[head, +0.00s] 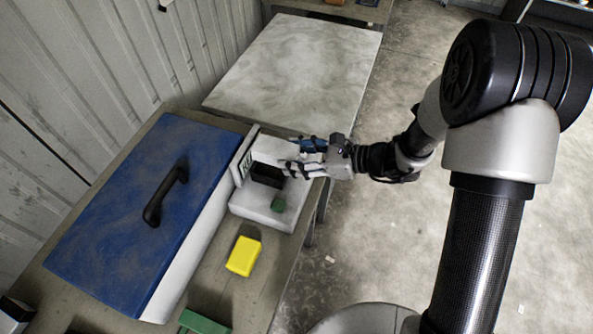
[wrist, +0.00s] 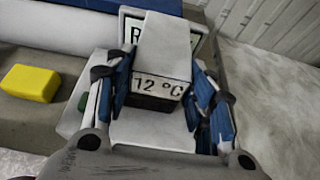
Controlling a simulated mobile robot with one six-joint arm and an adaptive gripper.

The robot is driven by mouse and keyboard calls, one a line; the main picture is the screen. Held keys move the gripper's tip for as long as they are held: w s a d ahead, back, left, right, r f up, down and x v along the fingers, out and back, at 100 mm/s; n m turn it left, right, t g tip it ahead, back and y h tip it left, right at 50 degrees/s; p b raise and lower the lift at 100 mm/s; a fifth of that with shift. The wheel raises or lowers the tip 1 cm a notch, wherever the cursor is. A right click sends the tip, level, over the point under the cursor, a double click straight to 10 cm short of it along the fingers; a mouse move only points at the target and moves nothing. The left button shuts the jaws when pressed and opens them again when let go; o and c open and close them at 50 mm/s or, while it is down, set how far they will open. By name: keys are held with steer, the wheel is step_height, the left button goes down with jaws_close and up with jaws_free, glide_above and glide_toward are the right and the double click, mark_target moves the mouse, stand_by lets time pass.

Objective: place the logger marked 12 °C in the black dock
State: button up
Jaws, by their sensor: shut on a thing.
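The logger (wrist: 165,50) is a pale block with a "12 °C" label on its near face, seen in the wrist view. My gripper (wrist: 160,68) is shut on it, with a blue-padded finger on each side. In the head view my gripper (head: 285,154) is over the white base, and its fingers partly hide the logger. The black dock (head: 267,176) stands on this base, close beside and below the fingers. A dark part (wrist: 152,104) shows just under the label in the wrist view. I cannot tell whether the logger is seated in the dock or held just above it.
A lettered sign (wrist: 130,32) stands behind the logger. A yellow block (head: 243,256) lies on the bench nearby. A blue-lidded box (head: 120,220) with a black handle fills the bench's left side.

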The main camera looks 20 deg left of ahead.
step_height(320, 180, down, 5)
steer(key=shift+f+b, duration=0.1)
steer(key=shift+b, duration=0.6)
steer(key=o, duration=1.2)
